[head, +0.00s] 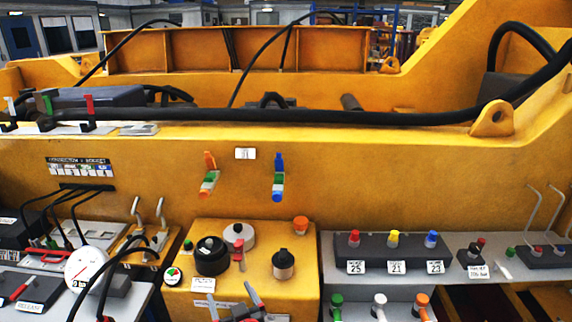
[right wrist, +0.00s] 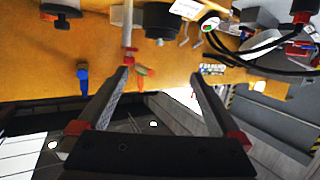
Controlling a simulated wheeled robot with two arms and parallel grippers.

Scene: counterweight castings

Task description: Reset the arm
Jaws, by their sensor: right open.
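My right gripper (head: 232,294) shows at the bottom middle of the head view, in front of the yellow box. Its two grey fingers are apart and nothing shows between them. In the right wrist view my right gripper (right wrist: 160,75) is open, its fingers reaching toward the yellow surface. My left gripper does not show.
A dark block (head: 374,251) with red, yellow and blue knobs stands right, above a shelf of coloured knobs. A white gauge (head: 86,268) and black cables stand left. Blue and orange valve handles stick out from the yellow wall (head: 350,175). Upright wire hooks rise far right.

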